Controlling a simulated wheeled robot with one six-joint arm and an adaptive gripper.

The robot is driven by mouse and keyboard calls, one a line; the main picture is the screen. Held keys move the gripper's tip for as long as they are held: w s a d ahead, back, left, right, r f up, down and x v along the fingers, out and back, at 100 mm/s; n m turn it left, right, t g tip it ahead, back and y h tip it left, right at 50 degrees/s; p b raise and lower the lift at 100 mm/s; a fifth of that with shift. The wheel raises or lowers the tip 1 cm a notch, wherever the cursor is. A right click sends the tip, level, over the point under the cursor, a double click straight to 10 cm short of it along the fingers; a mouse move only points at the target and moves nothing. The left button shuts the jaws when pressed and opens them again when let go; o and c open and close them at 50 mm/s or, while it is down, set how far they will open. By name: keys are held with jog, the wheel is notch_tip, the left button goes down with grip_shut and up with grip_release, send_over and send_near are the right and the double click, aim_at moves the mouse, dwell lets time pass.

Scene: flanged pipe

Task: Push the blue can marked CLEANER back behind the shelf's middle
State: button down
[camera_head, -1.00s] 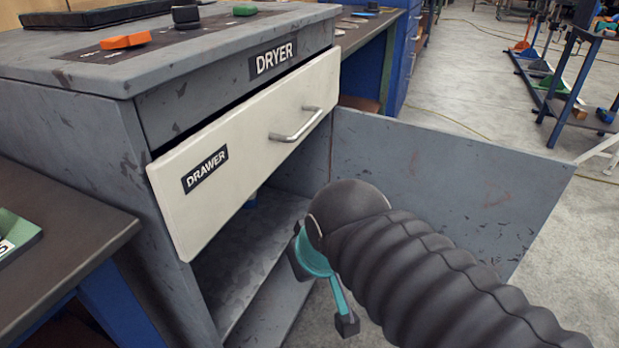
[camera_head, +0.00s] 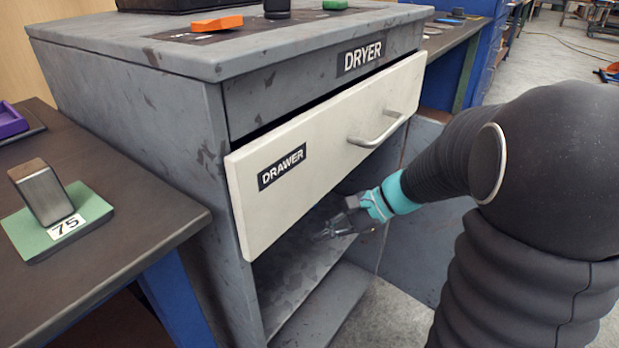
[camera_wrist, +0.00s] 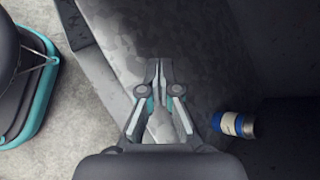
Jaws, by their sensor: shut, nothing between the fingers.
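The blue can (camera_wrist: 233,124) shows in the wrist view, right of my gripper. It has a blue end and a pale label band; its lettering is not readable, and its dark far part is hard to make out. My gripper (camera_wrist: 157,68) is shut and empty, its fingertips together over the grey shelf (camera_wrist: 120,30). In the head view my gripper (camera_head: 328,232) reaches into the cabinet opening below the drawer, over the shelf (camera_head: 290,275). The can is apart from the fingers and does not show in the head view.
The white drawer (camera_head: 330,150) sticks out above the opening. The open cabinet door (camera_head: 415,255) stands right of it, behind my arm. The bench at left holds a green plate (camera_head: 35,240) with a metal block (camera_head: 42,192). A cabinet side wall (camera_wrist: 275,50) bounds the shelf.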

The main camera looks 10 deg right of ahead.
jog(key=w+d+f+m+t+y+b, duration=0.1)
jog(key=w+d+f+m+t+y, duration=0.2)
jog(key=w+d+f+m+t, duration=0.95)
jog(key=w+a, duration=0.2)
jog(key=w, duration=0.2)
jog(key=w+a+m+g, duration=0.1)
jog(key=w+a, duration=0.1)
jog(key=w, duration=0.3)
jog(key=w+a+g, duration=0.1)
jog(key=w+a, duration=0.2)
jog(key=w, duration=0.1)
jog(key=shift+w+r+m, duration=0.15)
jog(key=shift+w+m, duration=0.2)
jog(key=shift+w, duration=0.05)
jog(key=shift+b, duration=0.3)
